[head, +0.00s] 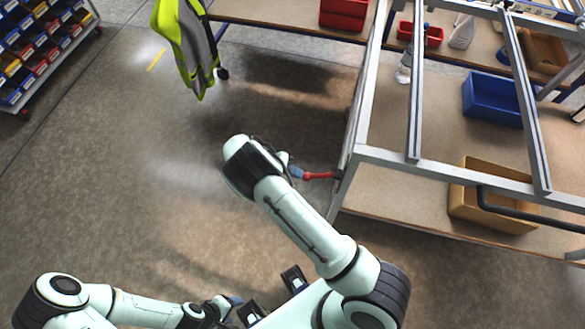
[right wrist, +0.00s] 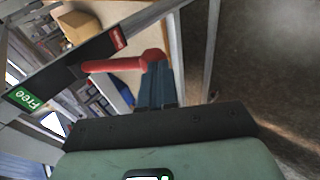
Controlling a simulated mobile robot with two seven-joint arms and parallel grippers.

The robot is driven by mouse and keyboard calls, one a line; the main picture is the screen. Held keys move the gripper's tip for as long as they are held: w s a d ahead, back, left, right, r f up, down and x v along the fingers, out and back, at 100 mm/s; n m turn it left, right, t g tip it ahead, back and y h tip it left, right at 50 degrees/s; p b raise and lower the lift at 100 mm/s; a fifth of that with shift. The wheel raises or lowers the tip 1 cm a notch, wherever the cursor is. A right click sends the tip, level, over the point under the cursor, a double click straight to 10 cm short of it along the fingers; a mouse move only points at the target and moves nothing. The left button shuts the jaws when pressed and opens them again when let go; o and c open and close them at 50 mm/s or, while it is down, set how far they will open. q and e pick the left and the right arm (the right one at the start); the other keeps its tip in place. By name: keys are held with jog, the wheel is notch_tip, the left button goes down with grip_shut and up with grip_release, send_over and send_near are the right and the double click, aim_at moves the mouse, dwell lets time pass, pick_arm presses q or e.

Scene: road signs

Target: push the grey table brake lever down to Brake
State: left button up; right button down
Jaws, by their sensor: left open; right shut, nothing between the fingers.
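The brake lever is a red handle (head: 320,176) sticking out from the near left post of the grey-framed table (head: 440,172). In the right wrist view the red lever (right wrist: 115,66) runs from a black plate (right wrist: 70,72) with a green "Free" label (right wrist: 28,96) at one end and a red label (right wrist: 117,39) at the other. My right gripper (head: 297,172) is shut and empty, its blue-grey fingers (right wrist: 157,82) at the lever's free end, touching or very near it. My left gripper (head: 233,301) is low in the head view, away from the table.
A blue bin (head: 492,99) and a tan bin (head: 480,205) stand on the table's shelf. A hi-vis vest (head: 186,45) hangs at the top. A rack of small bins (head: 38,45) stands at upper left. The floor left of the table is clear.

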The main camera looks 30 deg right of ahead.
jog(key=shift+s+d+f, duration=0.1)
jog(key=shift+s+f, duration=0.15)
jog(key=shift+f, duration=0.2)
dwell(0.3)
